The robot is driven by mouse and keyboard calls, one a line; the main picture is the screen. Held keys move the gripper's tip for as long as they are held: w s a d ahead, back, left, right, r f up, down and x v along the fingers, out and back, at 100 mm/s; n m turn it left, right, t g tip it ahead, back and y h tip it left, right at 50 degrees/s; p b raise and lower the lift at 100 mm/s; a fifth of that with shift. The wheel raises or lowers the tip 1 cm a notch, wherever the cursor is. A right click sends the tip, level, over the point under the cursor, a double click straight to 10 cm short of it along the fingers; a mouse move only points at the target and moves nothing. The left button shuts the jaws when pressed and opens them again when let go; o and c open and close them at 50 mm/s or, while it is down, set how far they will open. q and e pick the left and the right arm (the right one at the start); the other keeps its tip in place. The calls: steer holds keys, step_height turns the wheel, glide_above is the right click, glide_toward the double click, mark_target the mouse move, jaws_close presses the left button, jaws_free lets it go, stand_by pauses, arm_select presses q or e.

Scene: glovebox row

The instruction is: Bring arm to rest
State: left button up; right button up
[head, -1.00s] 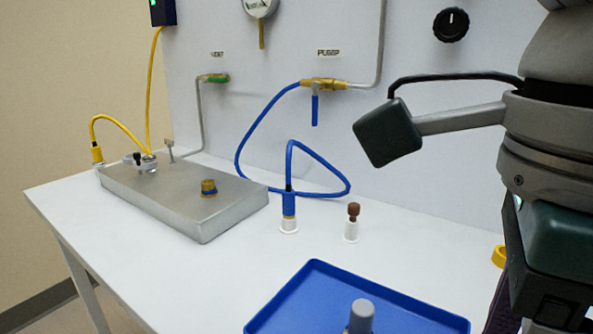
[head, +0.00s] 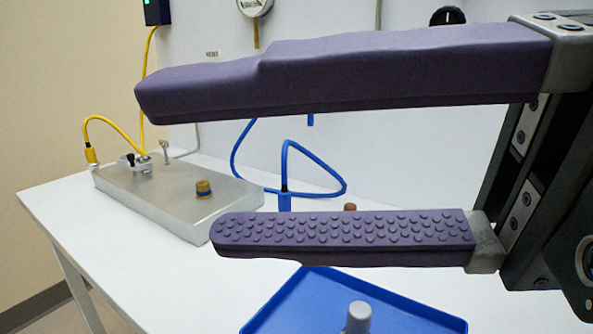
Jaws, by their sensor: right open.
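My right gripper (head: 180,165) fills the right and middle of the head view, close to the camera. Its two long purple fingers point left and stand wide apart. The gap between them is empty; the bench and a blue hose show through it. The lower finger has a studded pad. The fingers hide much of the back panel and the part of the bench behind them. My left gripper is not in view.
A white bench (head: 85,235) carries a metal box (head: 165,195) with a brass fitting (head: 203,188) and a yellow cable (head: 110,121). A blue hose (head: 320,162) loops behind the fingers. A blue tray (head: 290,305) holding a grey-topped item (head: 358,316) lies at the front.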

steer(key=w+d+r+m+t+h, duration=0.2)
steer(key=w+d+r+m+t, duration=0.1)
steer(key=w+d+m+t, duration=0.65)
steer(key=d+f+m+t+h, duration=0.3)
steer(key=d+f+m+h, duration=0.7)
steer(key=d+m+h, duration=0.4)
steer(key=s+d+f+m+g+h, duration=0.6)
steer(key=s+d+f+g, duration=0.5)
steer(key=s, duration=0.5)
steer(key=a+f+m+y, duration=0.1)
steer(key=a, duration=0.1)
steer(key=s+a+f+m+y, duration=0.1)
steer(key=a+f, duration=0.1)
steer(key=a, duration=0.1)
steer(key=s+a+f+m+y, duration=0.1)
steer(key=a+f, duration=0.1)
steer(key=a, duration=0.1)
steer(key=shift+a+m, duration=0.2)
steer(key=shift+m, duration=0.05)
steer(key=a+m+y, duration=0.1)
steer(key=a, duration=0.1)
steer(key=a+m+y, duration=0.1)
steer(key=a, duration=0.4)
steer(key=shift+s+a+f+m+g+y, duration=0.15)
steer(key=shift+a+f+m+g+y, duration=0.1)
steer(key=shift+m+y, duration=0.15)
step_height(320, 180, up, 51)
steer(key=p, duration=5.1)
steer(key=shift+d, duration=0.2)
